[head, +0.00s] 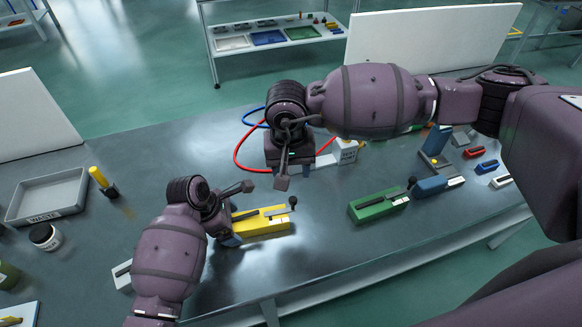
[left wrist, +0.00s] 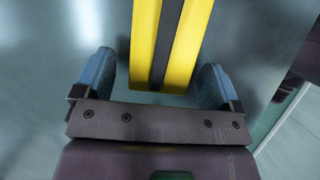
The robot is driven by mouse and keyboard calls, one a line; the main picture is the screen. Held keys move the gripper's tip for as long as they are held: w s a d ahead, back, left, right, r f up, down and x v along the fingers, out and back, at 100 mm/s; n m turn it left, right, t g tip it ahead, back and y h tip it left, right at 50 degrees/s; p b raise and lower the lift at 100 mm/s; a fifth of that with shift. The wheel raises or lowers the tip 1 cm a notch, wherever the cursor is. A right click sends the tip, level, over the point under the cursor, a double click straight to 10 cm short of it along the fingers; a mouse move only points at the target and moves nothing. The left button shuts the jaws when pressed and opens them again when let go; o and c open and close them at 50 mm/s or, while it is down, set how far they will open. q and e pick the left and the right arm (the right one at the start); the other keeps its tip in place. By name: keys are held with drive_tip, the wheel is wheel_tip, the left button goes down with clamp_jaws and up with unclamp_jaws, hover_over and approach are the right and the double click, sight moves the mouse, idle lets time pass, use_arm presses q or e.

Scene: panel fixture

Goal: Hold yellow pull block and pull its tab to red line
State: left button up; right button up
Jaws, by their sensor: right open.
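The yellow pull block (head: 265,226) lies on the grey bench, with a dark slot along its top. Its tab has a black knob (head: 293,201) standing up at the right end. My left gripper (head: 227,229) is at the block's left end. In the left wrist view, its open blue fingers (left wrist: 157,76) are on either side of the yellow block's end (left wrist: 146,50), with a gap visible at the left finger. My right gripper (head: 291,167) is open, behind and above the block, pointing down. I cannot make out a red line on the block.
A green pull block (head: 377,207) and a blue one (head: 430,187) stand to the right. A waste tray (head: 46,196), a yellow-topped cylinder (head: 103,182) and a jar (head: 45,236) are at left. Red and blue cables (head: 237,153) loop behind. The bench front edge is close.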

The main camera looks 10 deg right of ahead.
use_arm(q)
drive_tip(key=a+p+v, duration=0.1)
drive_tip(key=p+v, duration=0.1)
drive_tip(key=v, duration=0.6)
drive_tip(key=a+f+p+v, duration=0.1)
drive_tip(key=a+p+v, duration=0.1)
drive_tip(key=v, duration=0.6)
drive_tip(key=shift+a+r+p, duration=0.15)
drive_tip(key=shift+r+p, duration=0.05)
drive_tip(key=shift+p, duration=0.55)
drive_tip(key=shift+w, duration=0.1)
idle(0.4)
